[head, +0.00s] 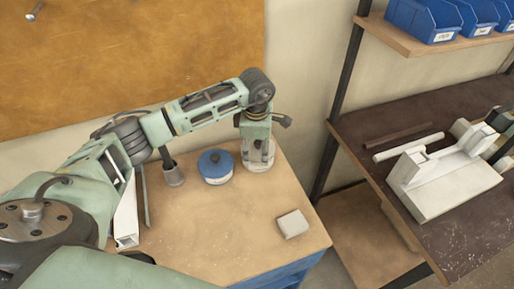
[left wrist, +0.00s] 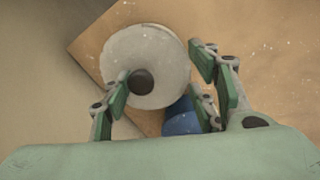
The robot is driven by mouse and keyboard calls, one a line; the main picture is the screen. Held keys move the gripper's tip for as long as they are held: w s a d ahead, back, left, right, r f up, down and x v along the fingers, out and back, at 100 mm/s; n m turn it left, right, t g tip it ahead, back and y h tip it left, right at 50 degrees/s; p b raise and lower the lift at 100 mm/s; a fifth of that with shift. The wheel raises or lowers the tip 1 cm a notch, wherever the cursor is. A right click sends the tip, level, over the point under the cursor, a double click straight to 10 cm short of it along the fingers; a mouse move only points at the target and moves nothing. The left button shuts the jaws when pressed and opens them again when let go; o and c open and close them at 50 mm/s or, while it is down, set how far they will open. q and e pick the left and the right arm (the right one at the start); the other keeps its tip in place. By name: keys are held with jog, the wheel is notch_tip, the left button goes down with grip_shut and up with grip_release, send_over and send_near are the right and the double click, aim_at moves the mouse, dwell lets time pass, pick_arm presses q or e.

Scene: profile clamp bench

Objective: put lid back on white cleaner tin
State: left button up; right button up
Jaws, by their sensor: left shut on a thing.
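The white cleaner tin (head: 258,162) stands near the back right corner of the wooden bench top. My left gripper (head: 258,146) is directly above it, pointing down, with its fingers covering part of the tin's top. In the left wrist view a round white lid (left wrist: 165,60) with a dark knob (left wrist: 141,82) lies between the fingers of my left gripper (left wrist: 160,88). The gripper is shut on the lid; the exact contact is hard to see. Whether the lid touches the tin's rim is hidden. My right gripper is not in view.
A grey cup (head: 173,175) is further left. A pale block (head: 292,223) lies near the front right. A dark bench at right holds a white fixture (head: 440,185). The bench middle is clear.

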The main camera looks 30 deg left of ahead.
pick_arm(q)
jog(key=shift+f, duration=0.1)
dwell(0.7)
dwell(0.4)
jog(key=o, duration=1.1)
jog(key=o, duration=0.5)
jog(key=shift+r, duration=0.2)
jog(key=shift+r+p, duration=1.6)
jog(key=shift+r, duration=1.75)
